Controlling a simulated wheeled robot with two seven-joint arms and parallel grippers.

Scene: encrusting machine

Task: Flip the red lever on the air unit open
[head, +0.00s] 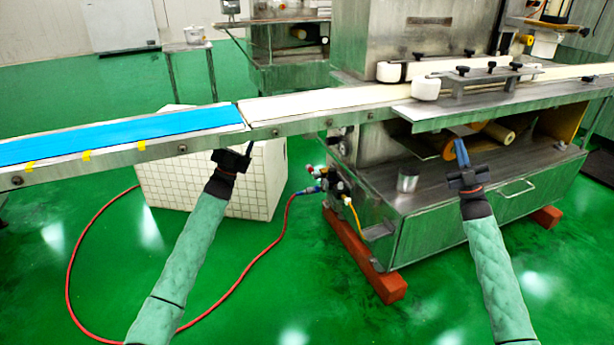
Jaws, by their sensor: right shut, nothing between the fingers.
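The air unit (338,186) is a small dark and silver assembly on the left end of the steel machine, low under the conveyor. A small red part, seemingly the lever (310,169), shows at its upper left; it is too small to tell its position. My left gripper (250,150) is left of the air unit, just below the conveyor edge and apart from the unit. Its fingers are partly hidden, so I cannot tell its opening. My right gripper (461,152) is shut and empty in front of the machine's lower shelf, well right of the unit.
A red hose (247,275) runs from the air unit across the green floor. The conveyor with a blue belt (120,132) overhangs at left, with a white tiled block (262,185) below. A metal cup (408,180) stands on the machine's shelf.

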